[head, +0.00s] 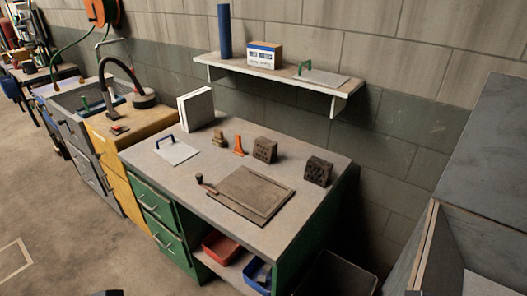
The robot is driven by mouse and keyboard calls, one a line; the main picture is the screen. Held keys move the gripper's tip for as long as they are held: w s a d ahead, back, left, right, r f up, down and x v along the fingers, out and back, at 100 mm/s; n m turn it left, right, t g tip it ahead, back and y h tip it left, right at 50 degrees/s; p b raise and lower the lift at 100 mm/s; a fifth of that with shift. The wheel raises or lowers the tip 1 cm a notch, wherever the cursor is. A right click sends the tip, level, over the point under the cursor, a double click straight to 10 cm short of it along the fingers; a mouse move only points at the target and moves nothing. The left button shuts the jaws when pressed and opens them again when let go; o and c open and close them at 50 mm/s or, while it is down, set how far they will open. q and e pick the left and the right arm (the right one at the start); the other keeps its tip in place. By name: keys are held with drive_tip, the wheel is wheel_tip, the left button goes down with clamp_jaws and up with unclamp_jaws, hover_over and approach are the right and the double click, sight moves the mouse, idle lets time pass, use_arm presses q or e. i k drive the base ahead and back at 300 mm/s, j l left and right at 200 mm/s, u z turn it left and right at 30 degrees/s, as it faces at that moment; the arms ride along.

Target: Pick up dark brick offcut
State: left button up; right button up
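Two dark, hole-pierced brick pieces stand on the grey top of the green workbench. The darker one (318,171) stands near the bench's right back edge, with rows of holes in its front face. The other, a browner brick piece (265,150), stands to its left, apart from it. Neither is touched by a gripper. Only dark slivers show at the bottom edge, one at left (108,293) and one at right (418,293). They seem to be parts of my two arms, far from the bricks. Their fingers cannot be made out.
A framed board (250,193) lies in front of the bricks. An orange piece (239,146), a tan piece (219,138) and a white plate with a blue handle (177,151) are to the left. A wall shelf (285,74) overhangs behind. A grey cabinet (490,170) stands right.

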sight(265, 150)
drive_tip(key=i+j, duration=0.25)
drive_tip(key=j, duration=0.15)
drive_tip(key=i+j, duration=0.3)
drive_tip(key=i+j+z, duration=0.1)
drive_tip(key=i+j, duration=0.15)
drive_tip(key=j, duration=0.2)
drive_tip(key=i+j, duration=0.25)
drive_tip(key=j, duration=0.15)
drive_tip(key=i+j+z, duration=0.1)
drive_tip(key=i+j, duration=0.15)
drive_tip(key=j, duration=0.15)
drive_tip(key=i+j, duration=0.25)
drive_tip(key=j, duration=0.15)
drive_tip(key=i+j, duration=0.2)
drive_tip(key=j, duration=0.25)
